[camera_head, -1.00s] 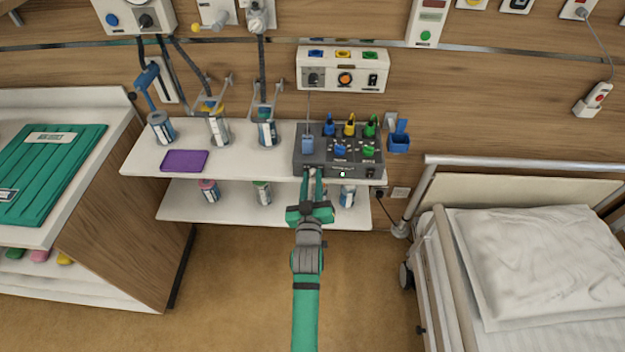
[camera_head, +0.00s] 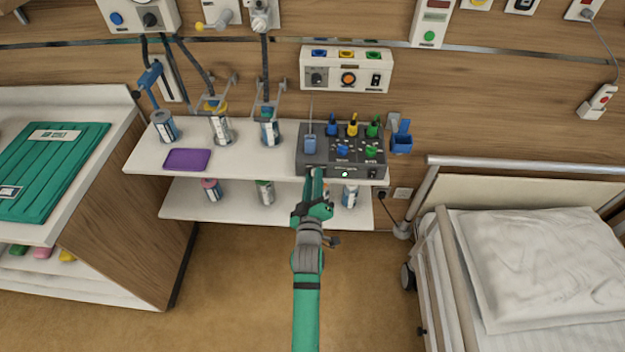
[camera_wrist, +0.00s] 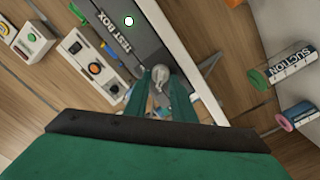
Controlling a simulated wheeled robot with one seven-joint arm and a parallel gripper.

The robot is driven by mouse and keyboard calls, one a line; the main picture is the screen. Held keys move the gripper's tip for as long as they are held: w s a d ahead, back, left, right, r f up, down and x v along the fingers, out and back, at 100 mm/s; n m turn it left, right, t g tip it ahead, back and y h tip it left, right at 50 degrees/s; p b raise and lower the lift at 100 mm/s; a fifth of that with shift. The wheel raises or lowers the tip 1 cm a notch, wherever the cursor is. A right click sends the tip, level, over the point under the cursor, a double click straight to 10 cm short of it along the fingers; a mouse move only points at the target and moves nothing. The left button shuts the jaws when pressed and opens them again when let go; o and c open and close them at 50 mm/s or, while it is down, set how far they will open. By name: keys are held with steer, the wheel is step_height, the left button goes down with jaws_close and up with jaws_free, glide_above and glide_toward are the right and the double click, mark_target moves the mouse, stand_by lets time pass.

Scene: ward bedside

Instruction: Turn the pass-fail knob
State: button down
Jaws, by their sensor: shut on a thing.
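The dark grey test box (camera_head: 368,172) stands on the upper white shelf. It also shows in the wrist view (camera_wrist: 134,42), with "TEST BOX" lettering. A round grey knob (camera_wrist: 160,77) sticks out from its front face. My gripper (camera_head: 314,173) is at the left part of the box's front, and in the wrist view its two green fingers (camera_wrist: 161,86) are shut on the knob, one on either side. The fingers hide the knob in the head view. A small green lamp (camera_head: 345,174) glows on the box front. I cannot read any mark at the knob.
A purple tray (camera_head: 187,159) and several canisters (camera_head: 221,131) are at the left. A lower shelf (camera_head: 235,214) lies beneath. A bed (camera_head: 535,255) stands right, a cabinet (camera_head: 130,235) left.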

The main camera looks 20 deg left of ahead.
steer(key=shift+a, duration=0.1)
steer(key=c, duration=1.5)
jaws_free()
steer(key=shift+v, duration=5.25)
steer(key=s+d+f+m+g+h, duration=0.1)
steer(key=s+d+f+m, duration=0.3)
steer(key=s, duration=0.5)
steer(key=s+d+f+m+h, duration=0.1)
steer(key=s+d+m+h, duration=0.1)
steer(key=s+d, duration=0.6)
steer(key=s+d+r+m, duration=0.1)
steer(key=s+m, duration=0.1)
steer(key=s, duration=0.4)
steer(key=s+d+r+m+h, duration=0.1)
steer(key=s+d+r+m, duration=0.1)
steer(key=s, duration=0.3)
steer(key=s+d+r+m+g+h, duration=0.1)
steer(key=s+d+m, duration=0.1)
steer(key=s, duration=0.4)
steer(key=shift+s+r, duration=0.15)
steer(key=shift+s, duration=0.15)
